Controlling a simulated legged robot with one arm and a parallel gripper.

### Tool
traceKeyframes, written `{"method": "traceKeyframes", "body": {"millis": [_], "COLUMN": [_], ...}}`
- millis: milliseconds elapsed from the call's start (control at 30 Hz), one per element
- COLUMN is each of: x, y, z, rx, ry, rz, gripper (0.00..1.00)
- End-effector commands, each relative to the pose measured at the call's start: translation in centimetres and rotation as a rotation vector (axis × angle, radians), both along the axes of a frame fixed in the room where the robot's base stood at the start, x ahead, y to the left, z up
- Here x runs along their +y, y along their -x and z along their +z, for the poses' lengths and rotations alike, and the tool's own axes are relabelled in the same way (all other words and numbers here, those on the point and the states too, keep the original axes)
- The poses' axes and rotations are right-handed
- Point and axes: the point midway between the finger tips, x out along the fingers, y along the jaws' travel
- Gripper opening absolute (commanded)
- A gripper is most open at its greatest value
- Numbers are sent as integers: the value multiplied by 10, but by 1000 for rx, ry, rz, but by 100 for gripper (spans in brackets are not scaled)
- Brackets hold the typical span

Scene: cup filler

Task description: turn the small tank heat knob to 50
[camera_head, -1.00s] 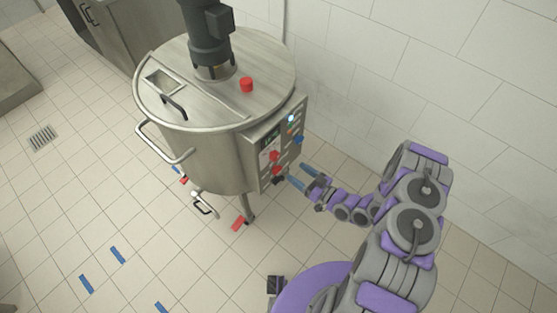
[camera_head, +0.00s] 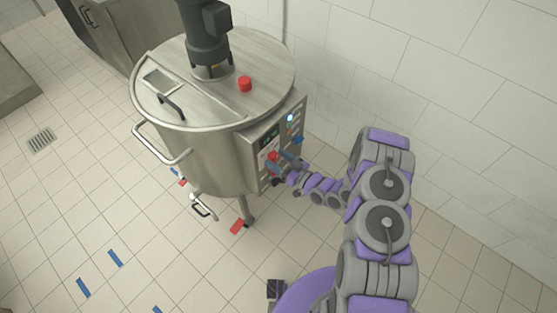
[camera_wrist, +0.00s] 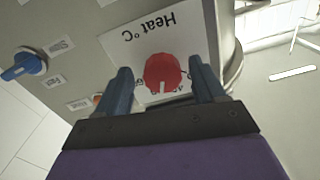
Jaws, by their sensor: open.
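The small tank (camera_head: 205,140) is a round steel vessel with a control panel (camera_head: 266,150) on its right side. In the wrist view, the red heat knob (camera_wrist: 162,73) sits on a white "Heat °C" label (camera_wrist: 165,32) that appears upside down. A pale pointer line on the knob points toward the bottom of the picture. My gripper (camera_wrist: 164,88) is open, with one blue finger on each side of the knob, apart from it. In the head view, my gripper (camera_head: 283,166) is at the panel. The lower scale numbers are partly hidden and unreadable.
A blue switch (camera_wrist: 25,65) is on the panel at the left in the wrist view. A red button (camera_head: 245,84) is on the tank lid. A wall (camera_head: 450,90) stands behind on the right. Blue tape strips (camera_head: 115,258) mark the clear floor at left.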

Motion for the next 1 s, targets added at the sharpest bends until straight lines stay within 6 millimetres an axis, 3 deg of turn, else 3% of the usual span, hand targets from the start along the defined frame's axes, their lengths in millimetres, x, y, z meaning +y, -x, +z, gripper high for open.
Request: {"method": "traceKeyframes", "body": {"millis": [200,767,1000], "x": [0,0,-1], "y": [0,0,1], "z": [0,0,3], "rx": [0,0,48], "ry": [0,0,-36], "rz": [1,1,1], "gripper": [67,14,13]}}
